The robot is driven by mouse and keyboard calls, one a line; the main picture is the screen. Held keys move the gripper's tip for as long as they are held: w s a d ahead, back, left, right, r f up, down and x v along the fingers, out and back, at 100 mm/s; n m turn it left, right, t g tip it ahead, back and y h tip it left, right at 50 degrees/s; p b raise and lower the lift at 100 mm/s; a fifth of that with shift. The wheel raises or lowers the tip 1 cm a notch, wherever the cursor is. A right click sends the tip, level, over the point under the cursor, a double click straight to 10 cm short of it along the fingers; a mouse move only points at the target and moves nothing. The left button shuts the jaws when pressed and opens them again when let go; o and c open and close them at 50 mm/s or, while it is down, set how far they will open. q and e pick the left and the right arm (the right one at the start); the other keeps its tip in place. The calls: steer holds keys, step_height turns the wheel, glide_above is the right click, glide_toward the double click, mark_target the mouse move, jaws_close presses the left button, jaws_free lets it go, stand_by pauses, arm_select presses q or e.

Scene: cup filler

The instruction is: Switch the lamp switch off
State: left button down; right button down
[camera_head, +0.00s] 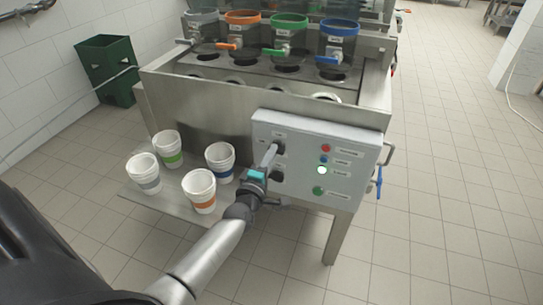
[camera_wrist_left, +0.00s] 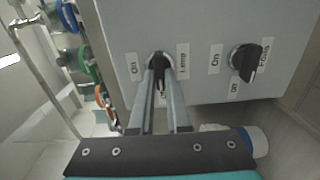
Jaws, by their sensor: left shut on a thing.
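The grey control panel (camera_head: 310,190) is on the front of the steel filler. The black lamp switch (camera_wrist_left: 157,57) is in the left wrist view, with an "On" label on its left and a "Lamp" label on its right. My left gripper (camera_wrist_left: 160,76) is shut on this knob, one finger on each side, so the knob is largely hidden. In the head view my left gripper (camera_head: 272,152) reaches the panel's left part. The black power switch (camera_wrist_left: 245,62) is to the right in the wrist view, apart from the fingers. My right gripper is not in view.
Several cups, including an orange-banded cup (camera_head: 199,190), stand on a shelf (camera_head: 150,196) beside my left arm. The floor to the right is clear.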

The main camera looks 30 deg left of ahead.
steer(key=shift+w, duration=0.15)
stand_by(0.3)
arm_select(q)
steer(key=c, duration=0.9)
jaws_free()
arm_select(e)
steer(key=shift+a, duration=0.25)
arm_select(q)
steer(key=shift+p+v, duration=1.25)
steer(key=shift+v, duration=6.4)
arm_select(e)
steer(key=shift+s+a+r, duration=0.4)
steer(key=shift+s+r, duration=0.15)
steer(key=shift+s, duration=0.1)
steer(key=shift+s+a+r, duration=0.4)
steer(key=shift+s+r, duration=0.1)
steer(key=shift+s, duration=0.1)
arm_select(q)
steer(key=shift+a, duration=0.1)
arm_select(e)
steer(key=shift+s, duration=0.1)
